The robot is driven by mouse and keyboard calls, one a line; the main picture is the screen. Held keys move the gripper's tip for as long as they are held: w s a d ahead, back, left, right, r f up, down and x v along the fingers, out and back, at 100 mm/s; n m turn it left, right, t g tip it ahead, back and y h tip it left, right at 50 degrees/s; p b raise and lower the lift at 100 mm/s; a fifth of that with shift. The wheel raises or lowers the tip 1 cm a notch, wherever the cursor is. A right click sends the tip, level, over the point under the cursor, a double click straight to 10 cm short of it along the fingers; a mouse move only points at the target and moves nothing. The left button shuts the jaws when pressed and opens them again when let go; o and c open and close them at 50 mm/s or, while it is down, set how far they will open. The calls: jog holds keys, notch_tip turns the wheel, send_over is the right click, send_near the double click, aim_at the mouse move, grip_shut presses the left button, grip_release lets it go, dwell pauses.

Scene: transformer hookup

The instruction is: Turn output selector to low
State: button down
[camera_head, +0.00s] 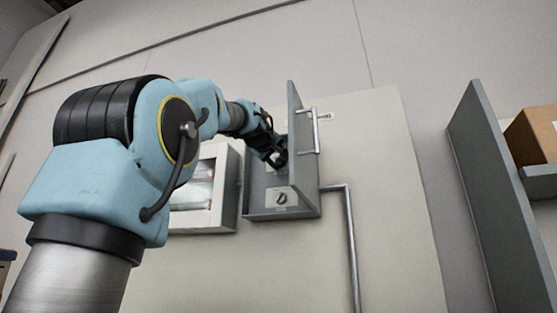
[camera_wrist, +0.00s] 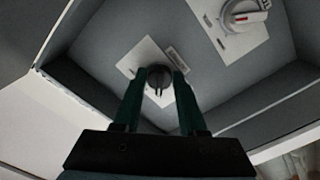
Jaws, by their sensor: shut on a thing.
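A grey metal control box (camera_head: 254,209) hangs on the wall panel with its door open. My gripper (camera_head: 277,158) reaches into the upper part of the box. In the wrist view my gripper (camera_wrist: 158,76) is shut on a dark round selector knob (camera_wrist: 158,83) on a white plate (camera_wrist: 129,67); the fingers stand on either side of it and partly hide it. A second rotary knob (camera_head: 281,199) sits on a white plate low in the box. A light knob with a red mark (camera_wrist: 243,15) shows at the top right of the wrist view. The labels are too small to read.
A white-framed case (camera_head: 226,187) is left of the box. A conduit (camera_head: 351,235) runs down at the right. A shelf with a cardboard box (camera_head: 535,134) is far right.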

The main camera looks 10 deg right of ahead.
dwell(0.3)
jog(key=shift+c, duration=2.3)
grip_release()
jog(key=b+v, duration=0.4)
jog(key=v, duration=0.7)
jog(key=shift+b, duration=0.3)
